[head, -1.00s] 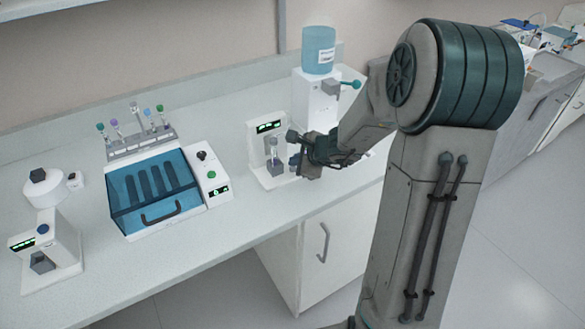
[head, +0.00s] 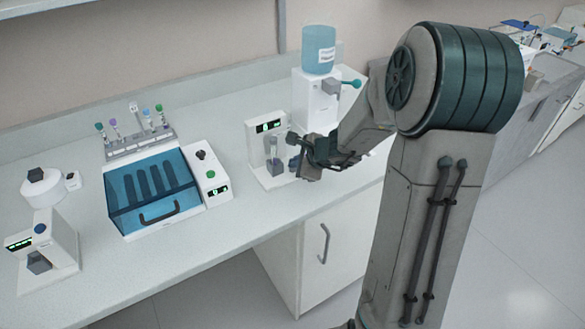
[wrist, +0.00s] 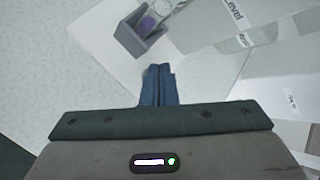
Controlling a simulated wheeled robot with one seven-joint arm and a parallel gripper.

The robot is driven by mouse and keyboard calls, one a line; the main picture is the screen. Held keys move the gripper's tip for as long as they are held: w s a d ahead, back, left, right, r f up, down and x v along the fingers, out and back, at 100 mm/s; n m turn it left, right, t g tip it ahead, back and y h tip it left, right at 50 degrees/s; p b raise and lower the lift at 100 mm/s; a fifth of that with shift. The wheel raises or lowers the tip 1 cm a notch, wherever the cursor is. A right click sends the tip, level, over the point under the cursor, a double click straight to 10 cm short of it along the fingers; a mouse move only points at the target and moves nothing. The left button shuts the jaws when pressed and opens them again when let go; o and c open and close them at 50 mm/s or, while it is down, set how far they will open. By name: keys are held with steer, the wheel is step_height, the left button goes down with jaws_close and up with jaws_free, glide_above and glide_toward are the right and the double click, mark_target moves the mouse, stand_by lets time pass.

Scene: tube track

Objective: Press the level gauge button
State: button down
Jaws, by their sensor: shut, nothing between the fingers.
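The level gauge (head: 262,140) is a white stand with a small green display, left of my gripper in the head view. A grey cup (head: 274,167) with a tube in it stands on its base. In the wrist view the gauge's white body (wrist: 215,22) shows a "Level" label, with the grey cup (wrist: 145,38) and purple-tinted tube beside it. My gripper (head: 294,164) is just right of the cup in the head view. Its blue fingers (wrist: 158,72) are shut and empty, pointing toward the gauge's base. I cannot make out the gauge's button; contact is not visible.
A white dispenser with a blue bottle (head: 318,52) stands behind the gauge. A blue-lidded machine (head: 150,190) and a tube rack (head: 138,145) are to the left. Another white device with a blue button (head: 40,229) stands at far left. The counter between is clear.

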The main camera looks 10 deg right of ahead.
stand_by(0.4)
steer(key=shift+r+p, duration=0.65)
steer(key=shift+r, duration=0.2)
step_height(320, 180, up, 5)
steer(key=p, duration=0.4)
stand_by(0.7)
